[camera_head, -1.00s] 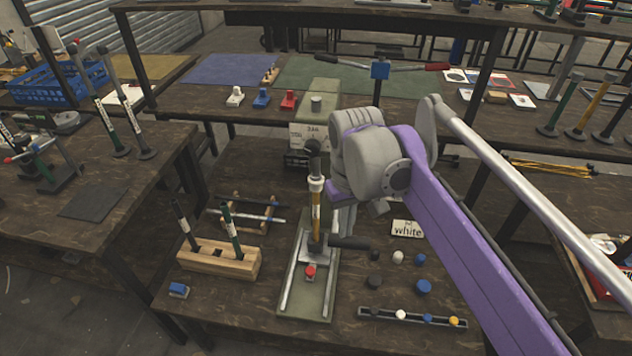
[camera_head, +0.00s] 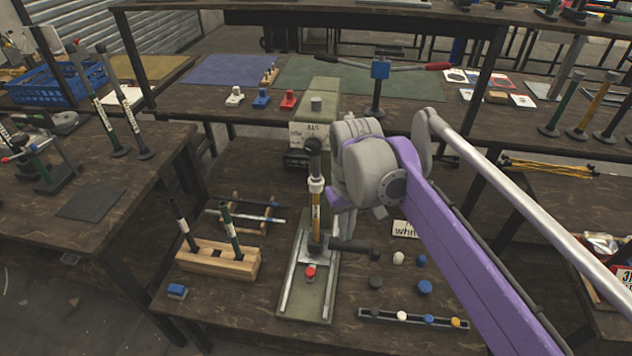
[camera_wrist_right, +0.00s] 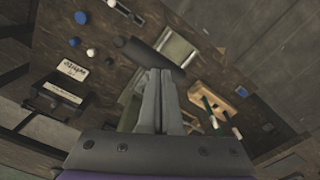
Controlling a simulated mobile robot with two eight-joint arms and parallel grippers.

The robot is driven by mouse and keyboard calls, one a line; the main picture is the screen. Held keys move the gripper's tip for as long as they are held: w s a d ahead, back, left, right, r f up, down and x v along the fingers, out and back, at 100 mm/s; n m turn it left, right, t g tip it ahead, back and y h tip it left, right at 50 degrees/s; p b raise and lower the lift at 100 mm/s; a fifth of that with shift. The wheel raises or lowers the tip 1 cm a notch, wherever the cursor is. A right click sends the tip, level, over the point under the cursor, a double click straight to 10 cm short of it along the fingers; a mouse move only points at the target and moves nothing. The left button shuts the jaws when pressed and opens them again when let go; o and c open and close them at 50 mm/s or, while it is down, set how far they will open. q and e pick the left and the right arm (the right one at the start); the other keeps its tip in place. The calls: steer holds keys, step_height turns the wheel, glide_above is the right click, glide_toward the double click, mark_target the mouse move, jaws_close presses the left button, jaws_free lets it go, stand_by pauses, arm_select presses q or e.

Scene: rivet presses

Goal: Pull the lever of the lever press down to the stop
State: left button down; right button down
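The lever press stands in the middle of the near table in the head view, with its black-topped post (camera_head: 314,180) upright on a pale green base (camera_head: 306,302). A red cap (camera_head: 310,272) sits on the base in front of the post. The lever's black grip (camera_head: 350,246) sticks out to the right, low beside the post. It also shows in the right wrist view as a dark bar (camera_wrist_right: 146,50) just beyond the fingertips. My right gripper (camera_wrist_right: 160,74) is shut, with nothing visible between its fingers. I cannot tell whether it touches the grip. My left gripper is out of view.
A wooden block (camera_head: 217,262) holding dark rods stands left of the press. A "white" label (camera_head: 403,229), partly hidden by my arm, loose knobs (camera_head: 424,287) and a knob strip (camera_head: 412,318) lie to the right. A T-handled press (camera_head: 380,85) stands behind.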

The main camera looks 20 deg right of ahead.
steer(key=shift+f, duration=0.1)
stand_by(0.3)
steer(key=shift+w+d+f+b, duration=0.25)
steer(key=shift+w+f, duration=0.1)
steer(key=shift+f, duration=0.35)
steer(key=shift+w+d+f+b, duration=0.2)
steer(key=shift+w+f, duration=0.1)
steer(key=shift+f, duration=0.35)
steer(key=shift+w+d+f, duration=0.1)
steer(key=shift+w+f, duration=0.15)
steer(key=shift+f, duration=0.25)
